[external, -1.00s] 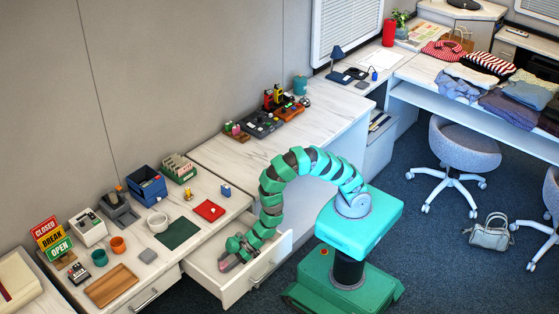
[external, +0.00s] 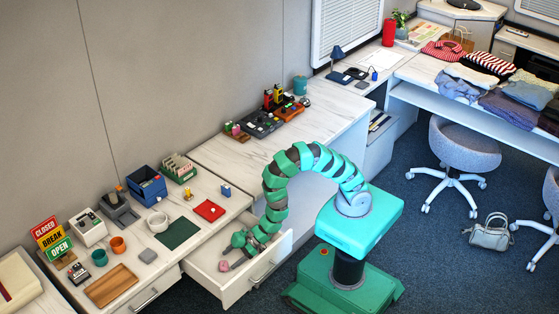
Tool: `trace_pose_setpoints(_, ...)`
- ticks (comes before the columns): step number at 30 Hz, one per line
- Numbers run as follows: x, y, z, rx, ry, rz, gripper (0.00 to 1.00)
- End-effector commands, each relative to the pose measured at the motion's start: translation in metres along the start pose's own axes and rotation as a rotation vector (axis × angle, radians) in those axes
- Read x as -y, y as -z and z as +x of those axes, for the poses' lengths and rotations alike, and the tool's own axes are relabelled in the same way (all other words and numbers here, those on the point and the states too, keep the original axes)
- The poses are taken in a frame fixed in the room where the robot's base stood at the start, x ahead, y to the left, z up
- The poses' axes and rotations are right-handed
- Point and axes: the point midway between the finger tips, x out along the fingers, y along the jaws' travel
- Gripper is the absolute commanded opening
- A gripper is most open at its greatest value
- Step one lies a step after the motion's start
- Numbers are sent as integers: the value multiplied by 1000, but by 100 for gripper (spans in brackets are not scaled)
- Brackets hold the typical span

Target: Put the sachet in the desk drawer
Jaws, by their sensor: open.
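The desk drawer (external: 236,292) stands pulled open below the desk top. A small pinkish piece, likely the sachet (external: 223,266), lies inside it toward the left. My gripper (external: 229,254) is over the drawer, just above and right of the pinkish piece. It is open and appears apart from the piece. The arm arches down into the drawer from the right. The gripper's fingers are small in this view.
A red cloth (external: 209,210) and a dark green cloth (external: 178,234) lie on the desk top behind the drawer. The drawer's right part is hidden behind my arm.

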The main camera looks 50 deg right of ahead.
Motion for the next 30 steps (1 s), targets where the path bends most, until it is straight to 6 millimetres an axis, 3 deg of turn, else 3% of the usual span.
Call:
trace_pose_setpoints(8,0,5,-31,2,-1,3,72)
trace_pose_setpoints(30,0,3,-58,3,1,2,72)
